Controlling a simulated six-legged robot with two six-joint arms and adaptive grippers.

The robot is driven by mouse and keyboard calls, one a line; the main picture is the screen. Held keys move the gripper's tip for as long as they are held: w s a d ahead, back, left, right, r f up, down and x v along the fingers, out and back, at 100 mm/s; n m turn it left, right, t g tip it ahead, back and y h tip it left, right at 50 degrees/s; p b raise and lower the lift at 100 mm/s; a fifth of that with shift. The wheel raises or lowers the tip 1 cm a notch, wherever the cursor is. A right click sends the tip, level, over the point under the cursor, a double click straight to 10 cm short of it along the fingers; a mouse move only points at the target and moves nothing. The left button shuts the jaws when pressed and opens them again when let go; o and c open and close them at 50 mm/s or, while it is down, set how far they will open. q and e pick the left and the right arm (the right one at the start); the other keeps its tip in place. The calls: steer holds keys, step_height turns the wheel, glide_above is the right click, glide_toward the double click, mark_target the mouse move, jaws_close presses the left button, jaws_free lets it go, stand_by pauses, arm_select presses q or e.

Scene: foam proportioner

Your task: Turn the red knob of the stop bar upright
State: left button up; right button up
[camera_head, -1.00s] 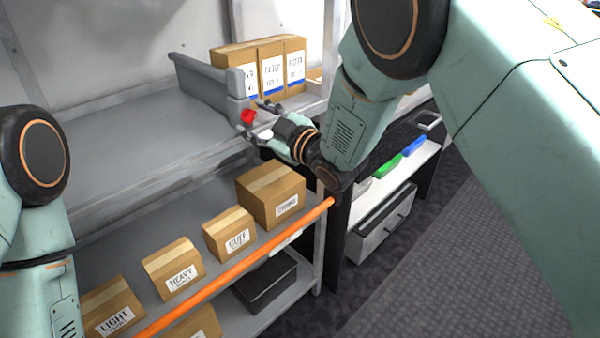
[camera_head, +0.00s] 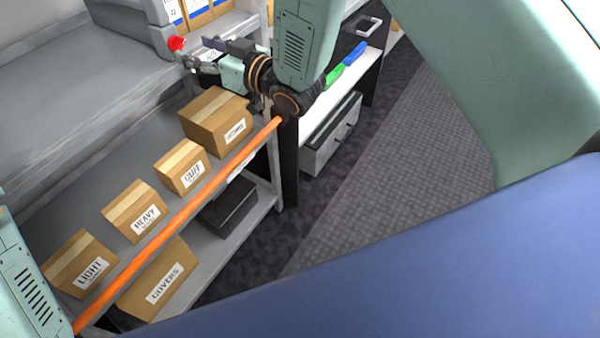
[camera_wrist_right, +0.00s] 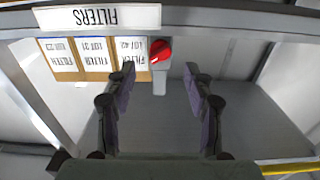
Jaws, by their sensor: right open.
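In the right wrist view the red knob (camera_wrist_right: 160,50) looks tilted rather than straight, on the end of the stop bar (camera_wrist_right: 159,82). My right gripper (camera_head: 195,53) is beside the knob in the head view. In the wrist view its fingers (camera_wrist_right: 160,78) are apart, with the knob beyond the gap between their tips and nothing held. My left gripper is out of view.
Filter boxes (camera_wrist_right: 92,60) stand beside the bar, near a FILTERS label (camera_wrist_right: 100,17). Labelled cartons (camera_head: 135,210) line the lower shelf behind an orange rail (camera_head: 180,209). A white bench (camera_head: 318,103) with green and blue items is to the right. Grey floor lies beyond.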

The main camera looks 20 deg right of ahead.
steer(key=s+d+f+m+g+h, duration=0.2)
steer(key=s+d+f, duration=0.4)
steer(key=s+f, duration=0.3)
steer(key=s+d+f+m+g+h, duration=0.3)
steer(key=s+f, duration=0.6)
steer(key=f, duration=0.4)
steer(key=shift+s+d+f+g+h, duration=0.2)
steer(key=shift+d+f+g+h, duration=0.25)
steer(key=shift+d+h, duration=1.15)
steer(key=shift+d+r+y, duration=0.1)
steer(key=shift+d+y, duration=0.2)
